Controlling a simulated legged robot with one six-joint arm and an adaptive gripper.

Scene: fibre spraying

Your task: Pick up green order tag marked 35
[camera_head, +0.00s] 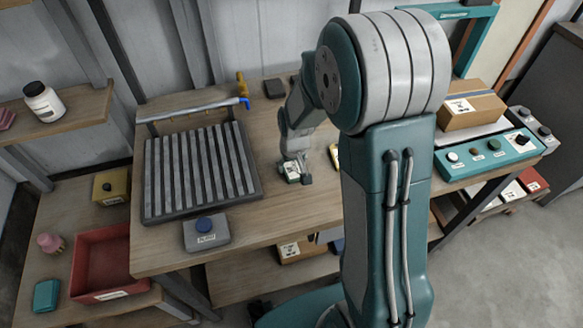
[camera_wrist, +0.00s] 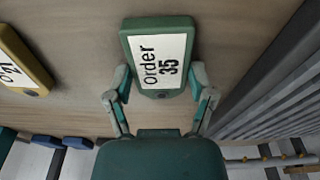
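The green order tag (camera_wrist: 160,55) reads "order 35" on a white label in the wrist view. It lies on the wooden table top, close in front of my gripper. My gripper (camera_wrist: 161,80) has its two fingers spread, one on each side of the tag's near end. The gap between fingers and tag edges is very small, and contact is hard to tell. In the head view my gripper (camera_head: 295,175) points down at the table, with the tag (camera_head: 291,172) partly hidden by it.
A yellow tag (camera_wrist: 22,65) lies to the left in the wrist view. A dark slatted rack (camera_head: 195,172) covers the table's left part, with a grey box with a blue button (camera_head: 205,235) before it. A teal control panel (camera_head: 490,153) and a cardboard box (camera_head: 472,108) stand right.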

